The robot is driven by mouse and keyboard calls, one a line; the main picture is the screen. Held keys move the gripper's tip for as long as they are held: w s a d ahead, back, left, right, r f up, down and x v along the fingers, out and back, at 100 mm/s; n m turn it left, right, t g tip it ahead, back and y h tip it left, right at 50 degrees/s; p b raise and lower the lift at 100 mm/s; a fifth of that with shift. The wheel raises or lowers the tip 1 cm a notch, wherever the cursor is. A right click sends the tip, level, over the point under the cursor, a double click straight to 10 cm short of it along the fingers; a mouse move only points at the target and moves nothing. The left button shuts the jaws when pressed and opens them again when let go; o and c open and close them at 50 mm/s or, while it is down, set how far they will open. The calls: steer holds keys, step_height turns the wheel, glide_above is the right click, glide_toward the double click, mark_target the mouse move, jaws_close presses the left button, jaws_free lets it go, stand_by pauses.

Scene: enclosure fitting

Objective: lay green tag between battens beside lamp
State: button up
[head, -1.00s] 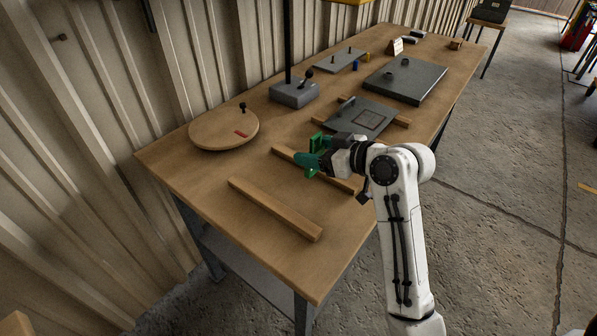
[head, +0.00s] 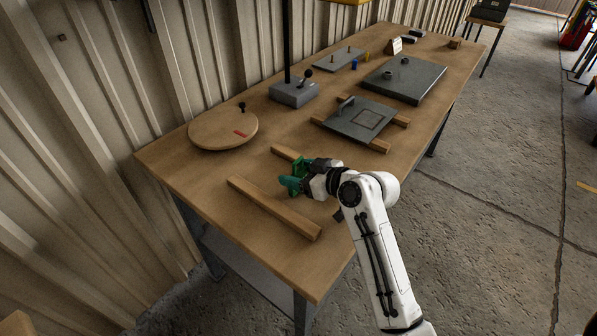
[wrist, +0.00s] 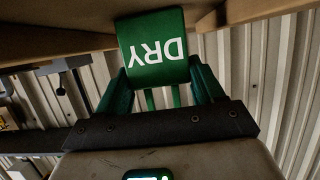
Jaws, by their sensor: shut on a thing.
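The green tag (head: 299,165), marked "DRY" in white, shows upside down in the wrist view (wrist: 152,48). My gripper (head: 291,182), with dark green fingers, is shut on it; the fingers flank it in the wrist view (wrist: 160,88). The gripper is over the table between the front batten (head: 275,208) and the batten behind it (head: 284,153), which my gripper partly hides. I cannot tell the tag's height above the table. The lamp has a black post (head: 287,42), a grey base (head: 293,94) and a yellow head (head: 346,2), behind the gripper toward the wall.
A round wooden board (head: 215,132) with a red mark lies at left. A grey plate (head: 354,124) with a handle rests on two further battens (head: 379,145). A larger dark plate (head: 410,80) lies beyond. The corrugated wall (head: 120,80) borders the table; its front left is clear.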

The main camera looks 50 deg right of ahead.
steer(key=shift+f, duration=0.15)
steer(key=o, duration=1.1)
steer(key=shift+r, duration=0.25)
steer(key=v, duration=1.2)
steer(key=shift+b, duration=0.4)
